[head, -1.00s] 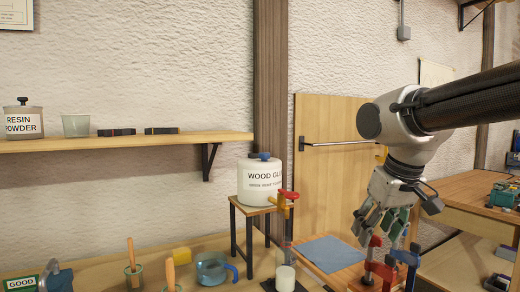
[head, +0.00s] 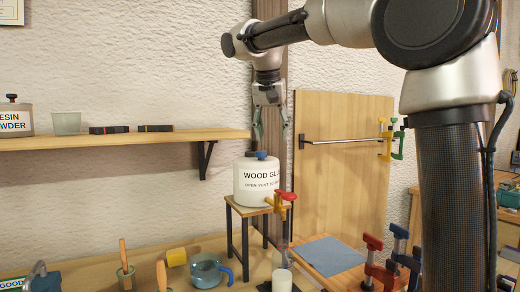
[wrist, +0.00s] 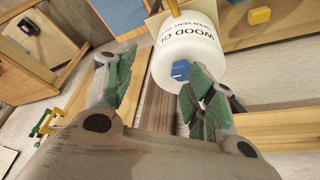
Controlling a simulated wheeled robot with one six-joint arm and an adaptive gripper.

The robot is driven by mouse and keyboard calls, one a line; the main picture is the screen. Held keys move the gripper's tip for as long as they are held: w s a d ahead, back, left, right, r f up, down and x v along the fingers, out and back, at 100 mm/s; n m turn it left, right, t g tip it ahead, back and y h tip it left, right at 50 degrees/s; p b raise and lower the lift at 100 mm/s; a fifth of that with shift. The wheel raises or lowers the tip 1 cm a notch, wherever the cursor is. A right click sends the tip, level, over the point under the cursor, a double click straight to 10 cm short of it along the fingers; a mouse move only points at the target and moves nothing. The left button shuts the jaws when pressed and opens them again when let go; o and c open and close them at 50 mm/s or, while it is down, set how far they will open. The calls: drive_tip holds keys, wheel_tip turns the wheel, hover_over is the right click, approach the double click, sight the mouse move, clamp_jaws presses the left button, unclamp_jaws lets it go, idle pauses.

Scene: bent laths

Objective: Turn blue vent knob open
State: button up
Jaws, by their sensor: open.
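A white glue container (head: 253,183) labelled "WOOD GLU…" and "OPEN VENT TO…" stands upright on a small stand. Its blue vent knob (head: 261,155) sits on top. In the wrist view the blue knob (wrist: 181,70) shows on the white container (wrist: 205,62), between my fingertips in the picture and farther off. My gripper (head: 271,132) is open and empty, pointing down a little above the container and apart from the knob. In the wrist view its green-padded fingers (wrist: 155,92) are spread wide.
The small stand (head: 249,211) carries a yellow and red clamp (head: 280,202) at its right edge. A shelf (head: 120,139) juts from the wall at left. A wooden panel (head: 345,185) with a bar stands at right.

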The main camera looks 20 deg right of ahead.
sight(261, 156)
drive_tip(key=w+a+r+m, duration=0.1)
drive_tip(key=w+a, duration=0.2)
drive_tip(key=a, duration=0.1)
drive_tip(key=shift+h, duration=0.3)
drive_tip(key=x, duration=0.7)
drive_tip(key=shift+w+d+f, duration=0.15)
drive_tip(key=shift+w+d, duration=0.1)
drive_tip(key=shift+w, duration=0.05)
drive_tip(key=c, duration=1)
